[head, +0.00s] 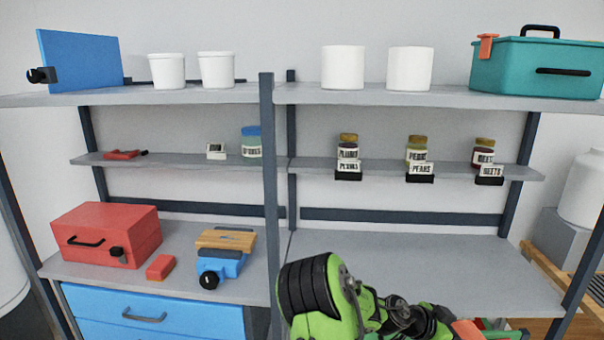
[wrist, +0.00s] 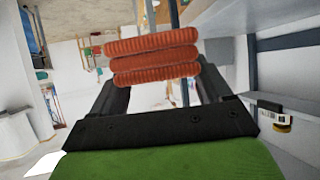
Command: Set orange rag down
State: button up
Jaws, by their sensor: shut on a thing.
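The orange rag (wrist: 152,58) is a ribbed, folded bundle in the wrist view, held across between the two black fingers of my gripper (wrist: 155,80). My gripper is shut on it. In the head view my green and black arm reaches in from the bottom, and a small part of the orange rag (head: 467,330) shows at the lower right edge, in front of the lower right shelf. Most of the gripper is hidden there by the arm and the frame edge.
The lower right shelf (head: 400,265) is bare. The lower left shelf holds a red toolbox (head: 108,236), a red block (head: 160,267) and a blue tool (head: 224,262). Labelled jars (head: 418,150) stand on the middle shelf. A dark post (head: 268,180) divides the shelves. A teal toolbox (head: 535,68) stands above.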

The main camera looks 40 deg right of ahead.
jog(key=w+a+f+n+t+y, duration=0.1)
jog(key=w+a+f+n+t, duration=0.45)
jog(key=w, duration=0.25)
jog(key=w+a+f+n+t+p, duration=0.1)
jog(key=w+a+f+n+t, duration=0.3)
jog(key=w+a, duration=0.25)
jog(key=w+a+f+n+t+y, duration=0.1)
jog(key=w+a+f+n+t, duration=0.35)
jog(key=w, duration=0.45)
jog(key=w+a+n+t+y, duration=0.1)
jog(key=w+a+n+y, duration=0.1)
jog(key=a, duration=0.7)
jog(key=w+a+n+t+y, duration=0.1)
jog(key=a+n+y, duration=0.3)
jog(key=a, duration=0.5)
jog(key=w+a+n+t+y, duration=0.1)
jog(key=w+a+n+y, duration=0.2)
jog(key=a, duration=0.6)
jog(key=shift+w+a+t+p, duration=0.3)
jog(key=shift+w+p, duration=0.1)
jog(key=shift+w, duration=0.1)
jog(key=shift+r, duration=0.1)
